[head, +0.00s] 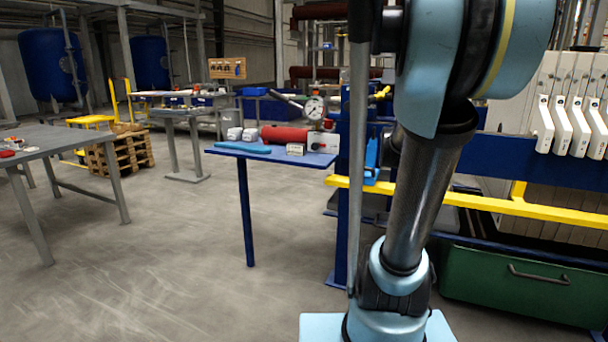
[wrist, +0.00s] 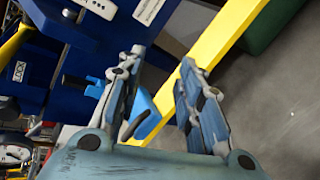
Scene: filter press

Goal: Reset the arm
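My gripper (wrist: 160,95) shows in the wrist view with its two fingers apart and nothing between them. Behind the fingers are a yellow rail (wrist: 225,38), a blue frame and grey floor. In the head view my arm rises on the right side of the picture, and my gripper is out of sight there.
A small blue table (head: 262,152) holds a red cylinder (head: 284,135), a gauge (head: 315,108) and a blue cloth-like item (head: 243,147). The press has a yellow rail (head: 480,200) and white plate handles (head: 565,125). A grey table (head: 60,141) stands left. Floor between is clear.

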